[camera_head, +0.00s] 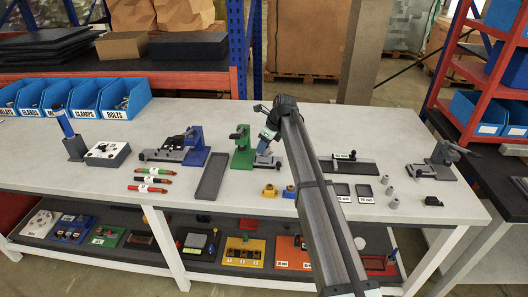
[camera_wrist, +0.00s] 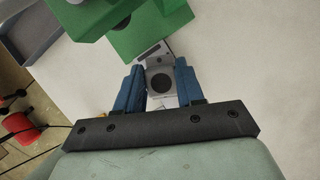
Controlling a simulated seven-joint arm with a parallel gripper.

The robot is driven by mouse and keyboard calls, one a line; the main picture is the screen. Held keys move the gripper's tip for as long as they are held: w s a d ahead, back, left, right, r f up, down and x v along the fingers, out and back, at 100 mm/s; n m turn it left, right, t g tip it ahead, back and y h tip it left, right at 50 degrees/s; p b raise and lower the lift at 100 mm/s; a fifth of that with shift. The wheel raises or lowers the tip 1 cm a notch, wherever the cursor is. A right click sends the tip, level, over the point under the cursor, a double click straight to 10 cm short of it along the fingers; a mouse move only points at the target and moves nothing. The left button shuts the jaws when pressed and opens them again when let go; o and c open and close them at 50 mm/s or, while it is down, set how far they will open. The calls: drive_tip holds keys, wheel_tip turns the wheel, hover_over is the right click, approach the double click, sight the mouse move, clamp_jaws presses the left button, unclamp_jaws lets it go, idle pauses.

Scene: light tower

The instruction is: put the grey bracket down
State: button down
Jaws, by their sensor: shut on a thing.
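The grey bracket (camera_wrist: 159,70), a small light grey piece with a dark round hole, is between the two blue fingers of my gripper (camera_wrist: 159,88) in the wrist view. My gripper is shut on it. In the head view my gripper (camera_head: 264,149) points down at the table, just right of the green fixture (camera_head: 242,158). The bracket is small and partly hidden there, so I cannot tell whether it touches the table. The green fixture (camera_wrist: 130,20) also fills the top of the wrist view, close beyond the bracket.
A long dark grey tray (camera_head: 213,177) lies left of the green fixture, with a blue clamp fixture (camera_head: 195,155) beyond it. Yellow and blue small parts (camera_head: 270,191) lie in front of my gripper. A black plate fixture (camera_head: 349,167) stands to the right. My arm hides some table.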

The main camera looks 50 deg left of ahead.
drive_tip(key=shift+s+d+f, duration=0.15)
drive_tip(key=shift+f, duration=1.3)
drive_tip(key=c, duration=0.5)
unclamp_jaws()
drive_tip(key=shift+f, duration=0.15)
drive_tip(key=v, duration=1.3)
drive_tip(key=shift+d+r, duration=0.25)
drive_tip(key=shift+r, duration=0.1)
